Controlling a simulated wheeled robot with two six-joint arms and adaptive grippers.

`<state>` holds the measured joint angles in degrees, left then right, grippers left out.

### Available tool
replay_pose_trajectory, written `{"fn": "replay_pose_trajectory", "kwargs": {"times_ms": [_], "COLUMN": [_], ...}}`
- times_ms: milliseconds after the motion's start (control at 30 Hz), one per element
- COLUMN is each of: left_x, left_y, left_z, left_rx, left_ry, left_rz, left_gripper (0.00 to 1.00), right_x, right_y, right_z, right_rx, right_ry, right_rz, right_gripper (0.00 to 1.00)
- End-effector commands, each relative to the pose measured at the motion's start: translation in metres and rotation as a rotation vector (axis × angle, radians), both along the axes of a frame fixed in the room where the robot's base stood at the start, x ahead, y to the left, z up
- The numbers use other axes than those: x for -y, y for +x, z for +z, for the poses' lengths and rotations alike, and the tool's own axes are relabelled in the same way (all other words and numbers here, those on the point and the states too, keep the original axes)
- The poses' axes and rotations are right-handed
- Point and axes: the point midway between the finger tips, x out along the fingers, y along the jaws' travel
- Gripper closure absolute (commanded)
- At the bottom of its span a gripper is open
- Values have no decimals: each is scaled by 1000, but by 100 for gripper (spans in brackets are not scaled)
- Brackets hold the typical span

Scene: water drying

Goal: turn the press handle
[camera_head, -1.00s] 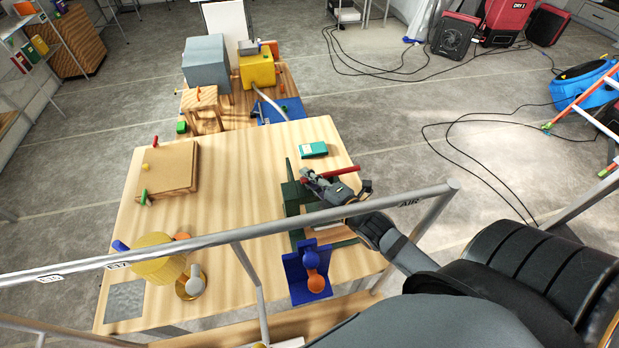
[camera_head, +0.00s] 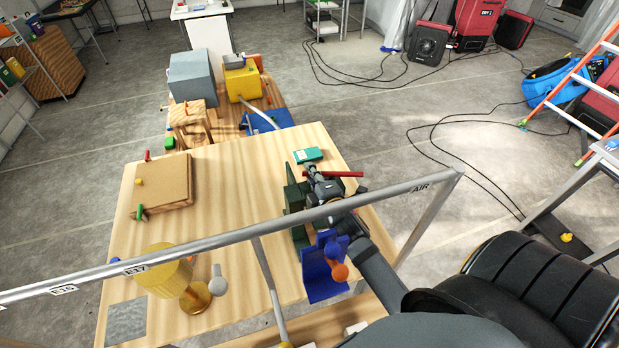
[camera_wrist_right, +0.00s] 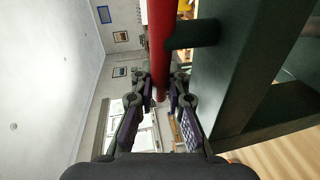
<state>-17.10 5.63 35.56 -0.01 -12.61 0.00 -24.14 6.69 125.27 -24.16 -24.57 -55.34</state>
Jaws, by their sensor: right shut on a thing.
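The press (camera_head: 291,199) is a dark green frame on the right part of the wooden table in the head view. Its red handle (camera_head: 346,174) is a bar that sticks out to the right near the frame's top. My right gripper (camera_head: 312,171) is at the bar's left part, over the press, and is shut on it. In the right wrist view the red handle (camera_wrist_right: 160,45) runs down between the fingers of the right gripper (camera_wrist_right: 161,96). The green press frame (camera_wrist_right: 240,70) is close on the right there. My arm hides much of the press. My left gripper is not in view.
A teal box (camera_head: 308,155) lies just behind the press. A blue bracket with an orange knob (camera_head: 323,268) stands in front of it. A brown board (camera_head: 163,186) and a yellow lamp (camera_head: 169,272) are on the left. The table middle is clear. A metal rail (camera_head: 250,232) crosses in front.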

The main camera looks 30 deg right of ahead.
Motion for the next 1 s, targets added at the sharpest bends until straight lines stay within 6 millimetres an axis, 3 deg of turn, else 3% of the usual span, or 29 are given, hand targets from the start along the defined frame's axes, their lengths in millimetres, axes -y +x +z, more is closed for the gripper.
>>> {"fn": "replay_pose_trajectory", "kwargs": {"times_ms": [167, 200, 267, 567, 667, 1000], "left_x": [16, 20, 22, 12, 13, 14], "left_y": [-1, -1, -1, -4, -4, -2], "left_z": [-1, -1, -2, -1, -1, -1], "left_rx": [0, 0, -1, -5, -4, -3], "left_ry": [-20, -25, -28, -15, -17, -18], "left_rz": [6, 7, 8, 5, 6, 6], "left_gripper": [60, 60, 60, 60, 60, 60], "right_x": [0, 0, 0, -1, -2, -14], "right_y": [0, -1, 0, -2, -14, -92], "right_z": [-1, -1, -1, 0, 1, 15], "right_rx": [-3, -3, -3, -2, -4, -7], "right_ry": [2, 1, 1, 1, 1, 3], "right_rz": [0, 0, 0, 1, 1, -1], "right_gripper": [100, 81, 76, 76, 76, 76]}}
